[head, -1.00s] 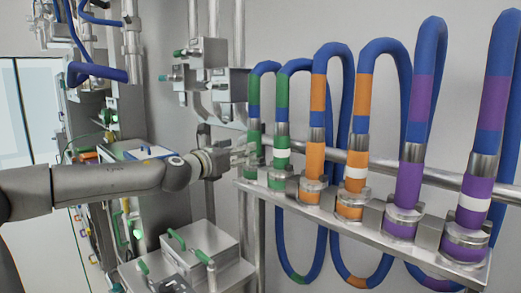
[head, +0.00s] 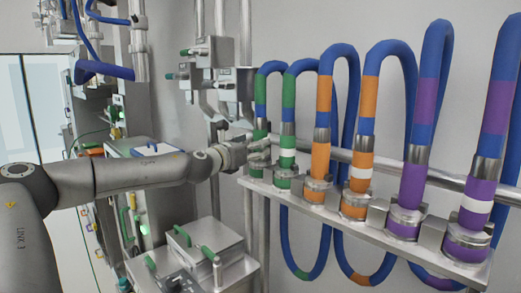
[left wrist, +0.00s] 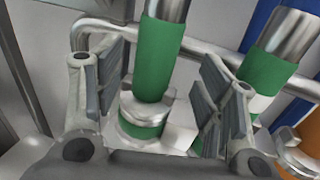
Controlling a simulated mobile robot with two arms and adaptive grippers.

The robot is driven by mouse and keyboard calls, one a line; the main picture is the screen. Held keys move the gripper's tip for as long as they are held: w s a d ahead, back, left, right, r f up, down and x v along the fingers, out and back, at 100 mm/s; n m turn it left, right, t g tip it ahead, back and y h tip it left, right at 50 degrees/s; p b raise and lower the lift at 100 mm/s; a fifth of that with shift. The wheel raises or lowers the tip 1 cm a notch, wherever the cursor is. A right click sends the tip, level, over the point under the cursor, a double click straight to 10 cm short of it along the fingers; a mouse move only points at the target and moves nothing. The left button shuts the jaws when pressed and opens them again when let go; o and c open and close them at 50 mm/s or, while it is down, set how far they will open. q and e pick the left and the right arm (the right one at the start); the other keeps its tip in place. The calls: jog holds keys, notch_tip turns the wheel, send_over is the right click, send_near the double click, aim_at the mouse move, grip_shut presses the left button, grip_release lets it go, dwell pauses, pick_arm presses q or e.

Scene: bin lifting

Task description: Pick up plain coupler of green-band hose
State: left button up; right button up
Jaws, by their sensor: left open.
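The plain coupler (head: 259,133) of the green-band hose is the leftmost on the rack, green without a white ring, and stands upright in its holder. It also shows in the left wrist view (left wrist: 158,58), running down between the fingers into a metal collar. My left gripper (head: 258,151) is open at this coupler, with a padded finger on each side of it in the left wrist view (left wrist: 165,95). I see a gap on both sides and no grip. In the head view the fingers partly hide the coupler's lower part. My right gripper is not in view.
The white-ringed green coupler (head: 287,151) stands close on the right, near the right finger in the wrist view (left wrist: 270,66). Orange couplers (head: 320,158) and purple couplers (head: 412,185) follow along the metal rack (head: 336,218). A metal box with a green handle (head: 205,240) sits below.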

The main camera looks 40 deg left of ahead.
aim_at(257, 161)
pick_arm(q)
jog(key=shift+w+a+r+p, duration=0.1)
jog(key=shift+w+a+p, duration=0.15)
jog(key=shift+w, duration=0.5)
jog(key=shift+w+a+r+p, duration=0.1)
jog(key=shift+w+a+p, duration=0.15)
jog(key=shift+w, duration=0.5)
jog(key=shift+w+a, duration=0.15)
jog(key=shift+w, duration=0.85)
pick_arm(e)
jog(key=shift+s+r, duration=0.35)
jog(key=shift+r, duration=0.05)
pick_arm(q)
jog(key=shift+c, duration=0.3)
jog(key=shift+r, duration=0.1)
jog(key=c, duration=1.3)
jog(key=shift+o, duration=0.2)
